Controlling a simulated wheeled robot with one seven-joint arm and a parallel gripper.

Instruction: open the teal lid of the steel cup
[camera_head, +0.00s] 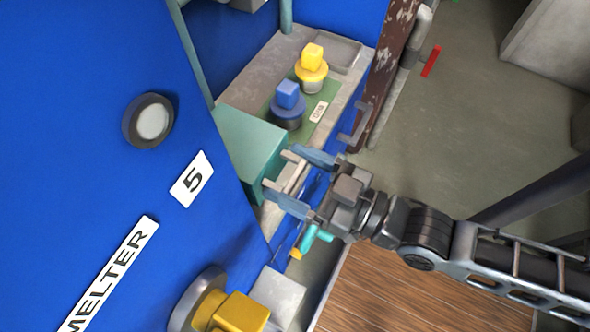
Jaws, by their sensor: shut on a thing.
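A teal box-shaped cover (248,142), which looks like the teal lid, sits on the grey ledge beside the blue machine wall. A pale bar handle (296,179) shows at its right side. My gripper (287,172) reaches in from the right and is shut on this handle, with one finger above it and one below. The fingers hide part of the handle and the cover's right edge. I cannot make out a steel cup; what lies under the cover is hidden.
A blue knob (289,100) and a yellow knob (312,66) stand on a green plate behind the cover. A grey handle (356,128) sticks out right of them. A yellow knob (238,312) is at the bottom. Open floor (450,110) lies to the right.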

